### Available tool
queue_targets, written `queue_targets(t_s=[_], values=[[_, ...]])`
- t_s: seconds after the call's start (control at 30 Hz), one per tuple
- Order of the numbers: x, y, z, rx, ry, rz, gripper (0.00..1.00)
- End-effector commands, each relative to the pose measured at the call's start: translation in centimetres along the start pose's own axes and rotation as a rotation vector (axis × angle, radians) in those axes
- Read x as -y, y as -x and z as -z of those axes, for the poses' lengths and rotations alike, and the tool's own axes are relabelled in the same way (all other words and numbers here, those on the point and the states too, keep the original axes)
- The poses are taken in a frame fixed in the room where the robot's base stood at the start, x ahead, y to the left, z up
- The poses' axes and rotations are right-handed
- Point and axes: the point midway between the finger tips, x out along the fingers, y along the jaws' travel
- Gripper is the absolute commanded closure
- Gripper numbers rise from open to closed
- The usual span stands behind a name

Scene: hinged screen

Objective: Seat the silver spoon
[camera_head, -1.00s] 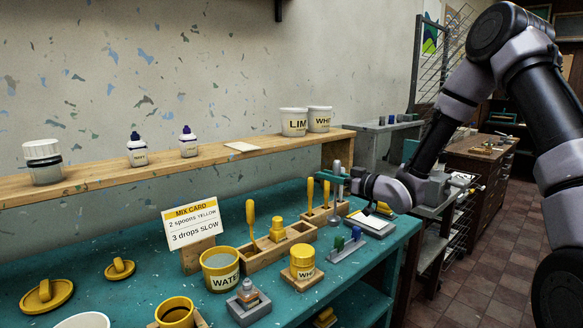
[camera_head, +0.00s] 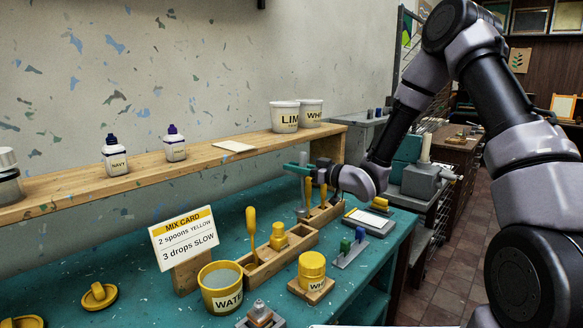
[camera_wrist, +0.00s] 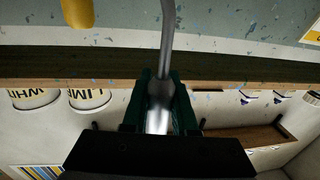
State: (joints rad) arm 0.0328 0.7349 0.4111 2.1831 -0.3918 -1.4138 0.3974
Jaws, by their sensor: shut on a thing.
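My gripper (camera_head: 300,170) has green fingers and is shut on the silver spoon (camera_head: 302,196). The spoon is held about upright, over or just behind the wooden rack (camera_head: 277,263). In the wrist view, the spoon (camera_wrist: 167,50) runs between the closed fingers (camera_wrist: 160,100), with its thin shaft curving away toward the top. The rack holds yellow-handled tools, one (camera_head: 251,226) standing at its left part and others near the spoon. I cannot tell whether the spoon's lower end touches the rack or a slot.
A mix card (camera_head: 185,238) stands left of the rack. A yellow water cup (camera_head: 220,302) and a yellow-lidded jar (camera_head: 312,265) stand in front. A wooden shelf (camera_head: 200,160) with white tubs and bottles runs behind.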

Motion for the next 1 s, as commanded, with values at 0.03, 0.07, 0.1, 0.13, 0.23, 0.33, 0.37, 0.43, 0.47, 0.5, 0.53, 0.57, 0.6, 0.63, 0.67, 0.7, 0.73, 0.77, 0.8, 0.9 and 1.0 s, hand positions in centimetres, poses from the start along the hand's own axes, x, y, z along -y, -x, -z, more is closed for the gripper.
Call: queue_targets(t_s=[0.03, 0.07, 0.1, 0.13, 0.23, 0.33, 0.37, 0.43, 0.47, 0.5, 0.53, 0.57, 0.6, 0.63, 0.67, 0.7, 0.73, 0.77, 0.8, 0.9, 1.0], values=[[0.0, 0.0, 0.0, 0.0, 0.0, 0.0, 1.0], [0.0, 0.0, 0.0, 0.0, 0.0, 0.0, 1.0], [0.0, 0.0, 0.0, 0.0, 0.0, 0.0, 1.0], [-0.1, 0.1, 0.0, 0.001, -0.001, -0.001, 1.0], [0.0, 0.1, -0.5, 0.003, -0.003, 0.0, 1.0], [0.0, 0.1, -1.3, 0.003, -0.002, 0.0, 1.0], [0.0, 0.1, -1.6, 0.003, -0.002, 0.0, 1.0], [0.0, 0.1, -2.3, 0.003, -0.003, 0.0, 1.0], [0.0, 0.1, -2.6, 0.002, -0.003, 0.0, 1.0], [0.0, 0.1, -3.0, 0.003, -0.002, 0.0, 1.0], [0.0, 0.1, -3.2, 0.003, -0.002, 0.0, 1.0], [0.0, 0.1, -3.5, 0.003, -0.002, 0.0, 1.0], [0.0, 0.1, -3.8, 0.003, -0.002, 0.0, 1.0], [0.0, 0.1, -4.0, 0.003, -0.002, 0.0, 1.0], [0.0, 0.1, -4.1, 0.003, -0.002, 0.0, 1.0], [0.0, 0.1, -4.3, 0.003, -0.002, 0.0, 1.0], [0.0, 0.1, -4.5, 0.003, -0.001, 0.0, 1.0], [0.0, 0.1, -4.5, 0.002, -0.001, 0.0, 1.0], [0.0, 0.1, -4.6, 0.002, 0.0, 0.0, 1.0], [0.0, 0.1, -4.5, 0.002, 0.001, 0.0, 1.0], [-0.1, 0.1, -4.6, 0.002, 0.0, -0.001, 1.0]])
